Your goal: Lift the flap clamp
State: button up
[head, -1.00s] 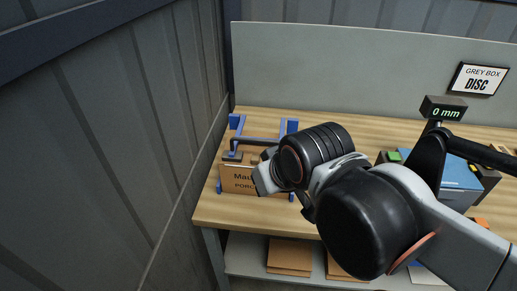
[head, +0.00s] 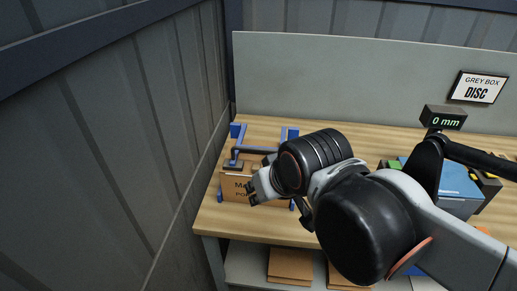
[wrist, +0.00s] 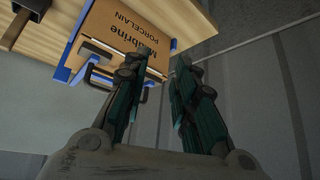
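The flap clamp (head: 256,150) is a dark bar with a dark pad at its left end. It lies across a blue frame (head: 238,131) at the back left of the bench, over a brown carton (head: 236,188) marked "Malbrine PORCELAIN". The clamp also shows as a black bracket in the wrist view (wrist: 97,72), beyond the left finger. My gripper (wrist: 163,72) is open, its two green-padded fingers apart with nothing between them. In the head view my gripper (head: 257,188) is in front of the carton's right part, and my wrist hides the frame's right side.
A grey wall panel stands close on the left, and a grey board (head: 330,85) runs behind the bench (head: 213,218). To the right are a "0 mm" display (head: 443,119) and a blue box (head: 457,182). Flat brown cartons (head: 290,264) lie on the lower shelf.

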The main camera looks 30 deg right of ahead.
jog(key=w+r+m+g+p, duration=0.1)
jog(key=w+r+m+p, duration=0.3)
jog(key=r+m+p, duration=0.15)
notch_tip(320, 180, up, 7)
jog(key=m+g+h+p, duration=0.1)
jog(key=m+g+p, duration=0.3)
jog(key=m+p, duration=1.2)
send_over(254, 150)
jog(key=s+a+b, duration=0.2)
jog(key=b, duration=0.1)
jog(key=m, duration=0.3)
jog(key=f, duration=0.4)
jog(key=w+d+f+b, duration=0.1)
jog(key=f, duration=0.4)
jog(key=w+d+f, duration=0.1)
jog(key=f, duration=0.3)
jog(key=shift+f+b, duration=0.25)
jog(key=shift+b, duration=0.1)
grip_shut()
